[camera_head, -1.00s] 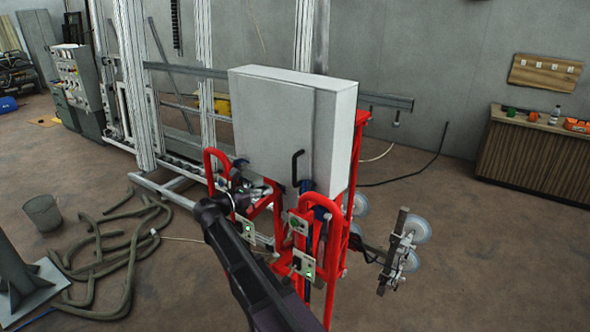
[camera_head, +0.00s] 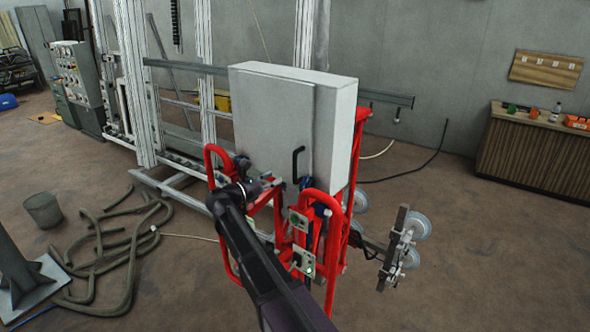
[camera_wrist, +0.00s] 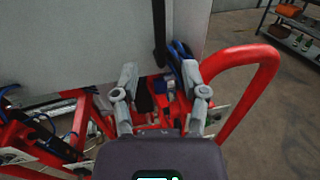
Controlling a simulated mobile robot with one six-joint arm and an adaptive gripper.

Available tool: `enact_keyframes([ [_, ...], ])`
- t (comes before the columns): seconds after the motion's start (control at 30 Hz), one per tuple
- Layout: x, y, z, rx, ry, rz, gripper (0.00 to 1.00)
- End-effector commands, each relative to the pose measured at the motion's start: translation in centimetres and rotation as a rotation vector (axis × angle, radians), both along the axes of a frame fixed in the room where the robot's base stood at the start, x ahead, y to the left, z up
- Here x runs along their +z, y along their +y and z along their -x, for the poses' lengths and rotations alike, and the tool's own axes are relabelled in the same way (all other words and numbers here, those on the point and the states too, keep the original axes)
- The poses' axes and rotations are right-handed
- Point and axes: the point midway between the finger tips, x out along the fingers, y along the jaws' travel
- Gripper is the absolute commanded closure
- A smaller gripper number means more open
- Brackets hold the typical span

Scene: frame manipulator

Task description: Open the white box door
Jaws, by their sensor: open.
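The white box (camera_head: 337,135) stands upright on a red frame, its front door (camera_head: 270,115) looking shut. A black vertical handle (camera_head: 296,165) sits low near the door's right edge. My gripper (camera_head: 276,183) is just below and left of the handle in the head view, small and partly unclear. In the wrist view my gripper (camera_wrist: 160,72) is open, with two grey fingers spread and nothing between them held. There the handle (camera_wrist: 159,35) shows ahead of and between the fingertips, near the right one, apart from them. The door (camera_wrist: 80,35) fills the upper left.
Red tube loops (camera_head: 330,205) of the frame rise beside and below my gripper; one loop (camera_wrist: 250,80) curves close on the right in the wrist view. Blue hoses (camera_wrist: 180,52) hang near the handle. Suction cups (camera_head: 418,226) stand at right. Floor hoses (camera_head: 95,255) lie left.

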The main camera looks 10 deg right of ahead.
Motion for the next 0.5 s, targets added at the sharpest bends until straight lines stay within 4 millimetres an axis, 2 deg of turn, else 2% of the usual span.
enact_keyframes([
  [0.5, 0.0, -6.8, -3.5, -0.001, 0.0, 0.0, 0.43],
])
